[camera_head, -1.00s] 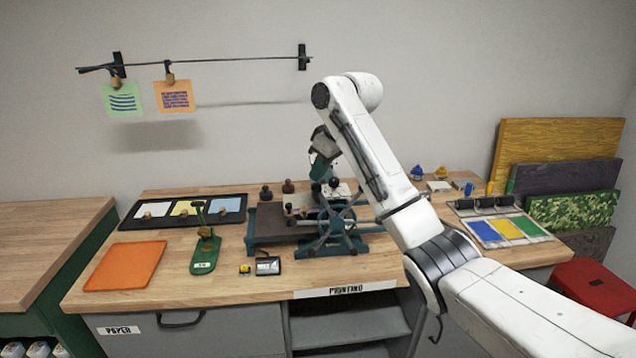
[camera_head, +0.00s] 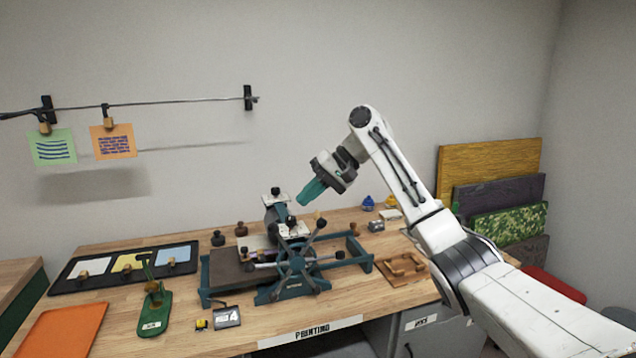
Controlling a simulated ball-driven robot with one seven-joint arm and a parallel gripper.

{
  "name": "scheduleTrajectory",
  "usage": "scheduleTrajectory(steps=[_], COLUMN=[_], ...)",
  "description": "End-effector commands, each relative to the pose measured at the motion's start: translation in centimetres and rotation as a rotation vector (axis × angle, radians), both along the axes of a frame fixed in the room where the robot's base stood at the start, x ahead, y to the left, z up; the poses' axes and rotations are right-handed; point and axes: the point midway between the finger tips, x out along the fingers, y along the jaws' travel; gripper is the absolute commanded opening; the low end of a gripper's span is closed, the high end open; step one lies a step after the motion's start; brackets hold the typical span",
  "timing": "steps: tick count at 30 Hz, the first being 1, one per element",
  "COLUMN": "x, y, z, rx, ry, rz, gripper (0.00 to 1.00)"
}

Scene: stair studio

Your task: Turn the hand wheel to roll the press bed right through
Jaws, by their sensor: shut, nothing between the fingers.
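The press (camera_head: 230,272) stands on the wooden workbench, with its dark flat bed at the left of its teal frame. Its spoked hand wheel (camera_head: 297,265) is on the near side, with dark knobs on the spoke ends. My gripper (camera_head: 312,192) is above and slightly right of the wheel, pointing down to the left, with teal fingers closed and empty. It is apart from the wheel and touches nothing that I can see. The upper roller part of the press is partly hidden behind the wheel.
A green stand (camera_head: 155,310), a small yellow item (camera_head: 201,324) and a numbered block (camera_head: 227,317) sit left of the press. A wooden frame (camera_head: 402,269) lies to its right. A tray with coloured sheets (camera_head: 110,277) is at the left. Boards (camera_head: 488,165) lean at the wall.

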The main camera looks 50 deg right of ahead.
Motion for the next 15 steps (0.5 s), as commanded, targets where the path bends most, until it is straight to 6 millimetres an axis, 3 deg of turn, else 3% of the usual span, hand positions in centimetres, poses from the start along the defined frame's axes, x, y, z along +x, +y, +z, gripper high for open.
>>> scheduleTrajectory(steps=[6,15], x=[2.2,4.0], y=[2.0,3.4], z=[-2.8,-5.1], rx=[0.0,0.0], ry=[0.003,0.001], rz=[0.0,0.001], gripper=[0.0,0.0])
